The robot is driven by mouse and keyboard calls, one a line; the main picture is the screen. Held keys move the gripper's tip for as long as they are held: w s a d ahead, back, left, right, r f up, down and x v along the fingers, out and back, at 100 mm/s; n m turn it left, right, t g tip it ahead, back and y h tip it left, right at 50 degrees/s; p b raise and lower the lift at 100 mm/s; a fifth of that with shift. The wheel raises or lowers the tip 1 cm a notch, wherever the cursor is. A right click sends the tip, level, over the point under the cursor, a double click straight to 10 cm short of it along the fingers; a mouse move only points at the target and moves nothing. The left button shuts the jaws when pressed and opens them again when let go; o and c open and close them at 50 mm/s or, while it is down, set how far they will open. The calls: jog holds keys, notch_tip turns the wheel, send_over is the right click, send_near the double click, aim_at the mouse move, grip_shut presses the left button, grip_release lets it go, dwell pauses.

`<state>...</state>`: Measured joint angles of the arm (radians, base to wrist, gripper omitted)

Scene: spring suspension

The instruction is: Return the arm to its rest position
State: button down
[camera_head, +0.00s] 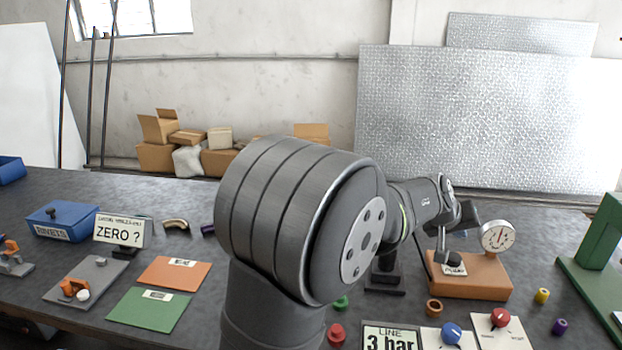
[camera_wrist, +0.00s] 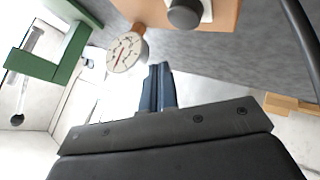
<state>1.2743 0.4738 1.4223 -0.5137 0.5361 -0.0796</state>
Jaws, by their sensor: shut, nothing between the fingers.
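My gripper shows in the wrist view (camera_wrist: 158,88) with its two dark fingers together and nothing between them. In the head view my arm crosses the middle of the picture. Its large grey joint hides part of the bench, and its far end is by the dial gauge (camera_head: 498,237). The gauge stands on an orange-brown block (camera_head: 480,278). In the wrist view the gauge dial (camera_wrist: 126,53) is just left of the fingers, apart from them in the picture. The fingertips are not clearly visible in the head view.
A green frame (camera_head: 600,250) stands at the right. Before the gauge block are a "3 bar" sign (camera_head: 390,339), a blue knob (camera_head: 451,333) and a red knob (camera_head: 500,317). At left are a blue box (camera_head: 62,221), a "ZERO ?" sign (camera_head: 120,231) and orange (camera_head: 175,274) and green (camera_head: 148,311) mats.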

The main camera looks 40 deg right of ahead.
notch_tip(320, 180, up, 5)
jog(key=shift+f, duration=0.1)
dwell(0.3)
